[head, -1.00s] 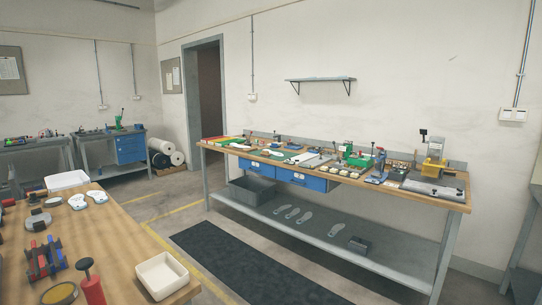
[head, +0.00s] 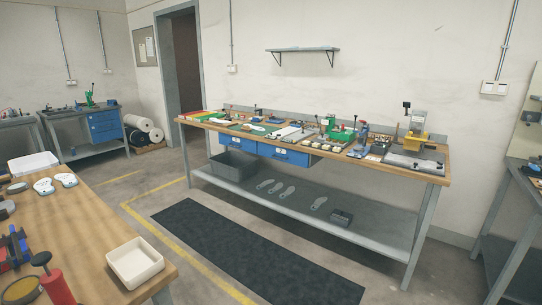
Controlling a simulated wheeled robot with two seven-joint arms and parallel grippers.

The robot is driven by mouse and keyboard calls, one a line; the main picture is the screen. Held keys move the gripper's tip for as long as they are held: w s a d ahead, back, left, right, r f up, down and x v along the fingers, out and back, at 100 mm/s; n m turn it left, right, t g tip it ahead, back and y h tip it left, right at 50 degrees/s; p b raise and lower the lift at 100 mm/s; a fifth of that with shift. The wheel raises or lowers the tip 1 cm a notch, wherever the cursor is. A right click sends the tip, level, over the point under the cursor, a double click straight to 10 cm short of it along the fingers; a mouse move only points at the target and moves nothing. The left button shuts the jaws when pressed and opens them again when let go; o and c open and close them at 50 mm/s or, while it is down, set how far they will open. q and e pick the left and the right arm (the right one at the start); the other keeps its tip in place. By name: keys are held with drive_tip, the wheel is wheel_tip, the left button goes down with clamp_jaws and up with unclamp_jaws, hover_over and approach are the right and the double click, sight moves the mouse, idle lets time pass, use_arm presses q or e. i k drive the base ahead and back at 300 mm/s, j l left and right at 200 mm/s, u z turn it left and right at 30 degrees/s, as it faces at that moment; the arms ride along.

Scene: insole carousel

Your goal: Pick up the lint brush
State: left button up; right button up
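I cannot make out a lint brush for certain at this distance. Many small tools and parts lie on the long wooden workbench (head: 431,177) against the wall, too small to tell apart. Neither of my grippers shows in the head view.
A nearer wooden table (head: 95,215) at the left holds a white square tray (head: 135,262), a red bottle-like tool (head: 56,287) and white insole shapes (head: 66,180). A dark mat (head: 255,255) lies on open floor before the workbench. Another bench (head: 92,150) stands far left.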

sight(245, 128)
drive_tip(key=i+z, duration=0.5)
drive_tip(key=i, duration=0.95)
drive_tip(key=i+j+u, duration=0.1)
drive_tip(key=i+u, duration=0.6)
drive_tip(key=u, duration=0.2)
drive_tip(key=i+l+u, duration=0.2)
drive_tip(key=i+u, duration=0.25)
drive_tip(key=i+j+u, duration=0.15)
drive_tip(key=i+u, duration=0.2)
drive_tip(key=i, duration=0.2)
drive_tip(key=i+u, duration=0.35)
drive_tip(key=i, duration=0.2)
drive_tip(key=i+z, duration=0.4)
drive_tip(key=i+j+z, duration=0.1)
drive_tip(key=i+z, duration=0.3)
drive_tip(key=i+j+z, duration=0.25)
drive_tip(key=i+z, duration=0.15)
drive_tip(key=i, duration=0.05)
